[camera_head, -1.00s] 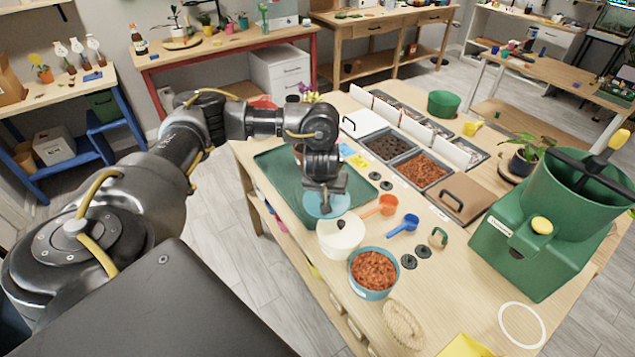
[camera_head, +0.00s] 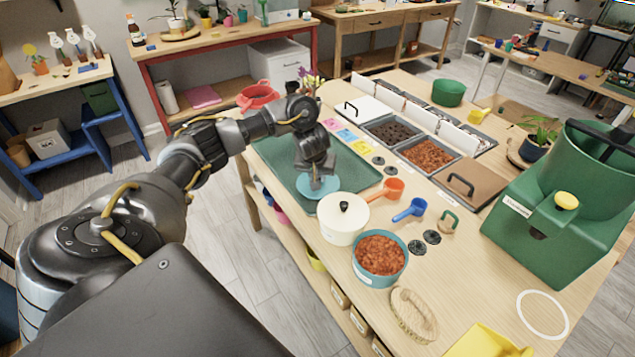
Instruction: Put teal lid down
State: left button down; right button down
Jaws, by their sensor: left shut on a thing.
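The teal lid (camera_head: 311,190) is a flat round disc in the head view. My left gripper (camera_head: 316,176) is above it and shut on it, with the fingers hiding the lid's middle. The lid is over the near part of the dark green tray (camera_head: 275,153); I cannot tell whether it touches the tray. A teal pot of reddish-brown chips (camera_head: 366,277) stands open on the table, nearer to me. A cream pot with a cream lid and black knob (camera_head: 340,228) stands between them. My right gripper is not in view.
An orange scoop (camera_head: 390,188) and a blue scoop (camera_head: 411,209) lie right of the cream pot. Filled bins (camera_head: 425,155) and a brown lidded bin (camera_head: 472,181) lie beyond. A green machine (camera_head: 535,235) stands at the right. The tray's far left part is clear.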

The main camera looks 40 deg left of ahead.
pick_arm(q)
jog(key=shift+w+f, duration=0.1)
jog(key=shift+f, duration=0.7)
jog(key=shift+r, duration=0.1)
jog(key=c, duration=1.3)
grip_release()
jog(key=shift+o, duration=0.2)
jog(key=p+v, duration=0.7)
jog(key=v, duration=0.5)
jog(key=shift+p, duration=0.35)
